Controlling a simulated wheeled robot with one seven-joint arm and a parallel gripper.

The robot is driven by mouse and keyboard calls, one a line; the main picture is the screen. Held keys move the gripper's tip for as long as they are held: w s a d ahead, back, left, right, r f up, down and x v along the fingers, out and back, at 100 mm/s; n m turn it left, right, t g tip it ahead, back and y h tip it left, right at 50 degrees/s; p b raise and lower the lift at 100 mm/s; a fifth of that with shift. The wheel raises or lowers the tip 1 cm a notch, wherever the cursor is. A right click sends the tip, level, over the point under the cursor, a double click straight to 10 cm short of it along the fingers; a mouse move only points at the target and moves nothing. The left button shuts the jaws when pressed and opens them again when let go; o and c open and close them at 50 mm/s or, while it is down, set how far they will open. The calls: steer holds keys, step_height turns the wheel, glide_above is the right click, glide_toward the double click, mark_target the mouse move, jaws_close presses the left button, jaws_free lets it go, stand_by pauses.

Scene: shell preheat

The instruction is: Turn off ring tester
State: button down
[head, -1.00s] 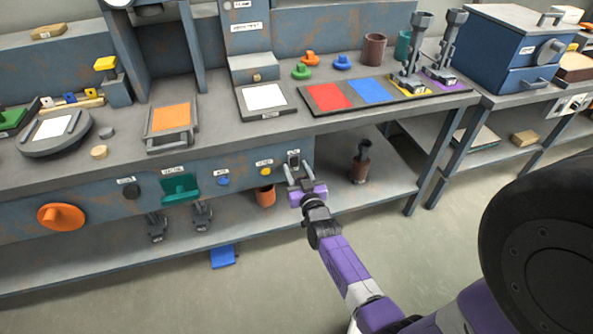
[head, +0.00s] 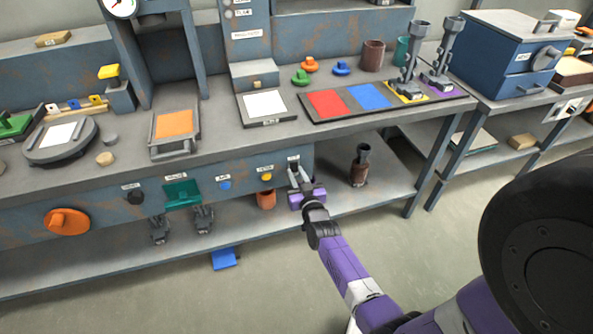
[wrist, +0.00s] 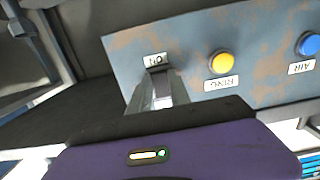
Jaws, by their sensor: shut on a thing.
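The front panel under the bench (head: 225,160) carries a small dark switch just below a label at its right end. In the wrist view the switch (wrist: 157,70) sits beside a label that reads ON upside down. The yellow button (head: 266,177) labelled RING is to the left of the switch; it also shows in the wrist view (wrist: 222,63). My gripper (head: 296,172) is at the switch, its fingers shut on it. In the wrist view the fingers (wrist: 158,88) reach up to the switch and hide part of it. The switch's exact position is hard to tell.
Open floor lies in front.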

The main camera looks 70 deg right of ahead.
steer(key=shift+r+p, duration=0.2)
steer(key=shift+p, duration=0.35)
steer(key=shift+f, duration=0.15)
steer(key=c, duration=1.2)
jaws_free()
steer(key=p+v, duration=0.1)
steer(key=v, duration=0.7)
steer(key=shift+r, duration=0.2)
steer(key=shift+y, duration=0.3)
